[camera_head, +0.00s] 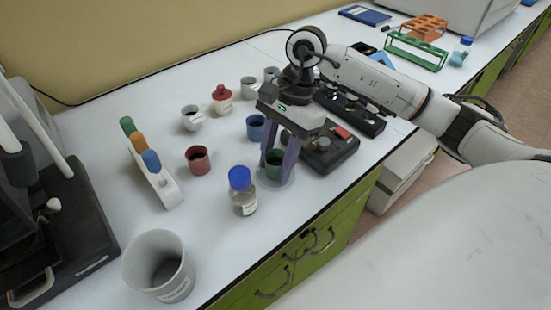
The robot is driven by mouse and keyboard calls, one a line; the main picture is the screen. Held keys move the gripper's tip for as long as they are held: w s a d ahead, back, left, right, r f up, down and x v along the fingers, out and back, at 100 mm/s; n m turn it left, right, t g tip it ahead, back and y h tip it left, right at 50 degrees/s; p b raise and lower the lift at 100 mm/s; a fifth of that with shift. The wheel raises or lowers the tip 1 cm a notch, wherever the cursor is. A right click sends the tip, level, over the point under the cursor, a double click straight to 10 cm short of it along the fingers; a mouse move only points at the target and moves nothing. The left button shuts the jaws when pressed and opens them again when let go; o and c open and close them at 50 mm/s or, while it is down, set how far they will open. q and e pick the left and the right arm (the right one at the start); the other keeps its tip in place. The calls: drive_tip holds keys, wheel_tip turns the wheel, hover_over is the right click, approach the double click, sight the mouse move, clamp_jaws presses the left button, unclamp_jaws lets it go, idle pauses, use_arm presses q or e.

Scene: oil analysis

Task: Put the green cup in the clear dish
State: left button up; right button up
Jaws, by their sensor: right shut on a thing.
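The green cup (273,168) is between the purple fingers of my right gripper (276,160), which is shut on it. The cup is upright. The clear dish (284,183) is a faint round shape directly under and around the cup, near the front edge of the table. I cannot tell whether the cup's base touches the dish or hangs a little above it. The fingers hide part of the cup and the dish. My left gripper is not in view.
A blue-capped bottle (243,200) stands close left of the dish. A red cup (198,160) and a blue cup (255,128) stand behind. A black device (331,150) is close on the right. A large grey beaker (160,265) stands front left. White table between is clear.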

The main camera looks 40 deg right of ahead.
drive_tip(key=shift+f, duration=0.2)
drive_tip(key=o, duration=0.8)
drive_tip(key=shift+r, duration=0.1)
drive_tip(key=shift+c, duration=0.2)
drive_tip(key=shift+r, duration=0.3)
drive_tip(key=b+v, duration=0.1)
drive_tip(key=v, duration=1)
drive_tip(key=shift+r, duration=0.35)
